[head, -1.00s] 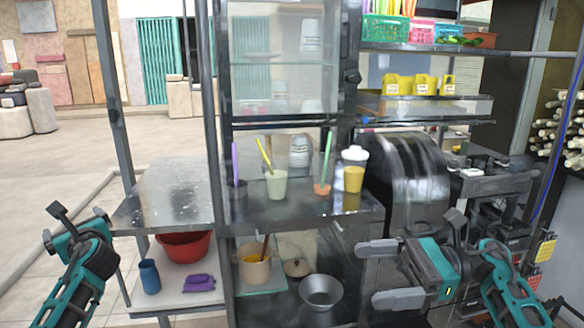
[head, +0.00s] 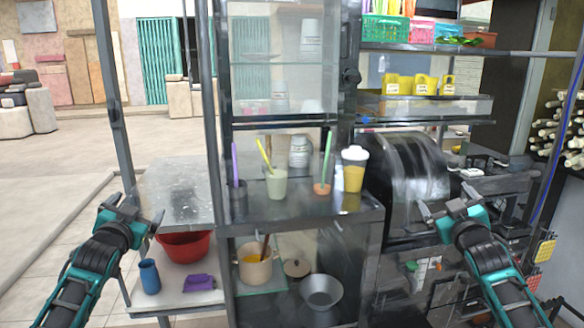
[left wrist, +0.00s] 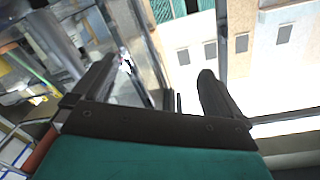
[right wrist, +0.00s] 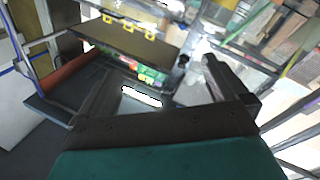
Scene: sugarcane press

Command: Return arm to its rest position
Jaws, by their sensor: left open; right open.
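My left gripper (head: 132,212) is raised in front of the left metal side table in the head view, open and empty. Its two dark fingers stand apart in the left wrist view (left wrist: 150,90), with nothing between them. My right gripper (head: 445,205) is raised in front of the dark press machine (head: 410,178), open and empty. Its fingers also stand apart in the right wrist view (right wrist: 165,85). Both arms reach up from the lower corners of the head view, in roughly mirrored poses. Neither gripper touches anything that I can see.
The metal counter (head: 300,208) carries a lidded yellow cup (head: 354,168), a pale cup (head: 277,184) and a small cup with a green straw (head: 322,188). Below are a pot (head: 255,268), a metal bowl (head: 320,290), a red bowl (head: 184,246) and a blue cup (head: 149,276).

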